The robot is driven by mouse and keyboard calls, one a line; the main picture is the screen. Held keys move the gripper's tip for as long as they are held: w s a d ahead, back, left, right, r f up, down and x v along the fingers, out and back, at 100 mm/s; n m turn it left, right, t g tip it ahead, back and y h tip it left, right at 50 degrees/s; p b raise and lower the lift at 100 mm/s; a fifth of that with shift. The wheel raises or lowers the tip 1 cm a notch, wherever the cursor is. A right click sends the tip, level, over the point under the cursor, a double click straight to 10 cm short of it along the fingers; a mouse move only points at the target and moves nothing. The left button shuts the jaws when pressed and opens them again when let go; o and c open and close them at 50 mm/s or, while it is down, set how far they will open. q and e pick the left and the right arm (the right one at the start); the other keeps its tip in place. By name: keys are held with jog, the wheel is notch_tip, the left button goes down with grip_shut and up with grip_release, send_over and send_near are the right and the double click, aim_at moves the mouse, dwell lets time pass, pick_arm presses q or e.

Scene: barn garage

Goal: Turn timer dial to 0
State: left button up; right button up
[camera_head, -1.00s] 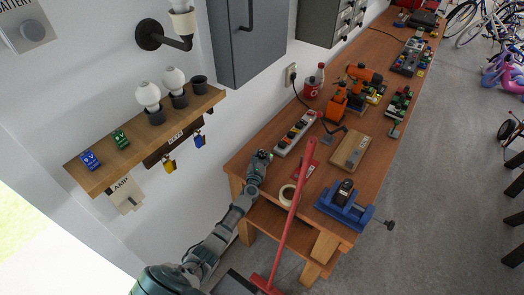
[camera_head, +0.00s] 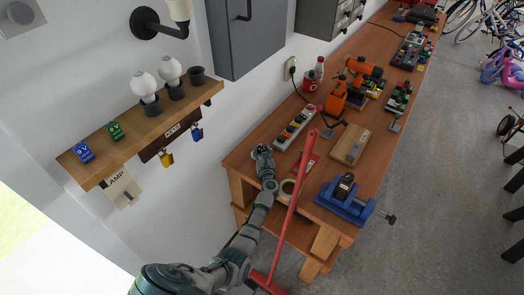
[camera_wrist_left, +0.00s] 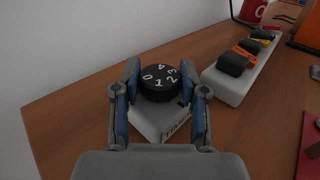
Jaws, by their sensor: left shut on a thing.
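The timer (camera_wrist_left: 163,122) is a white box with lettering on its front face, standing on the wooden workbench. Its black dial (camera_wrist_left: 160,82) carries white numbers; 0, 1, 2, 3 and 4 are readable, with 1 and 2 towards my wrist and 0 at the left. My left gripper (camera_wrist_left: 159,84) is shut on the dial, one finger at each side of it. In the head view my left gripper (camera_head: 263,152) is at the near left end of the bench and hides most of the timer. My right gripper is not in view.
A power strip (camera_head: 293,128) with several plugs lies right of the timer. A red-handled broom (camera_head: 292,205) leans across the bench's near edge, by a tape roll (camera_head: 287,188). A blue vise (camera_head: 343,203) sits at the right edge. The wall is close on the left.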

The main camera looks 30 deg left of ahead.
pick_arm(q)
jog(key=shift+f, duration=0.1)
jog(key=o, duration=1.1)
jog(key=shift+s, duration=0.1)
jog(key=shift+o, duration=0.2)
jog(key=shift+s+d, duration=0.1)
jog(key=shift+d, duration=0.2)
jog(key=v, duration=1.1)
jog(key=shift+s+d, duration=0.2)
jog(key=shift+s, duration=0.1)
